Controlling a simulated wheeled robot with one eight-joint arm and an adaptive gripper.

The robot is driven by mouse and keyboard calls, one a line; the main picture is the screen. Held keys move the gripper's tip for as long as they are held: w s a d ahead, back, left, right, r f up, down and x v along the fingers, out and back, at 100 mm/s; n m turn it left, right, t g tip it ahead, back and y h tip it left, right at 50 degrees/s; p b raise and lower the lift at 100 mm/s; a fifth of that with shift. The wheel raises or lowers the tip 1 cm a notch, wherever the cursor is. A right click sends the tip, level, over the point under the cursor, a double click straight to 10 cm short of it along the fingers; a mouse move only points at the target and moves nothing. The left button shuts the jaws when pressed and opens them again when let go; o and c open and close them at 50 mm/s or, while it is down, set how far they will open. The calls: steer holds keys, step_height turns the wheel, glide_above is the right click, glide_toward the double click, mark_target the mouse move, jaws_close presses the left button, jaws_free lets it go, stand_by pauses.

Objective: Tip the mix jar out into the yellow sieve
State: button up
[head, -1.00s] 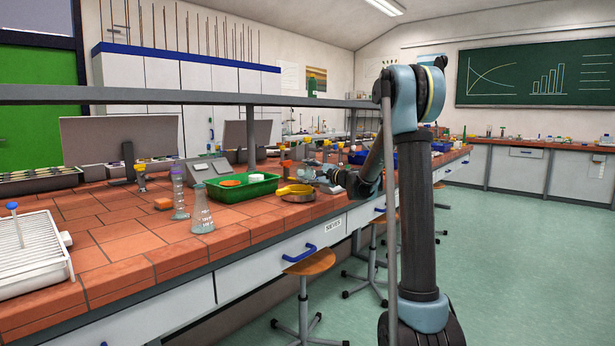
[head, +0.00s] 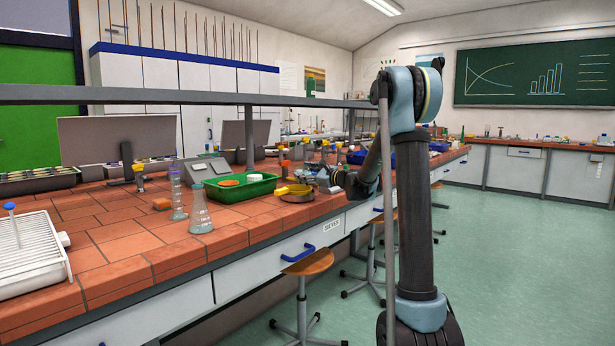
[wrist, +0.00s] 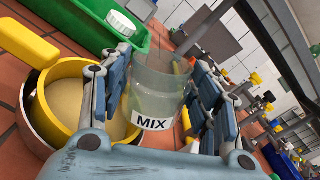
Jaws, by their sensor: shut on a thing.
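The mix jar (wrist: 157,85) is a clear beaker-like vessel with a black MIX label on white. In the wrist view it sits between the two blue-grey fingers of my gripper (wrist: 163,78), which is shut on it. It is tilted relative to the room and looks see-through, with no clear contents visible. The yellow sieve (wrist: 62,72) is just left of the jar in the wrist view, with beige grains inside. In the head view my gripper (head: 324,181) is at the right side of the sieve (head: 298,189); the jar is hard to make out there.
A green tray (head: 240,189) with an orange and a white item stands beside the sieve. A glass flask (head: 200,215) and a tall cylinder (head: 178,198) stand to the left. A white rack (head: 30,262) is at the near left. The front tiles are clear.

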steer(key=m, duration=0.5)
steer(key=shift+s+f+m, duration=0.1)
steer(key=shift+f+m, duration=0.15)
steer(key=shift+m, duration=0.05)
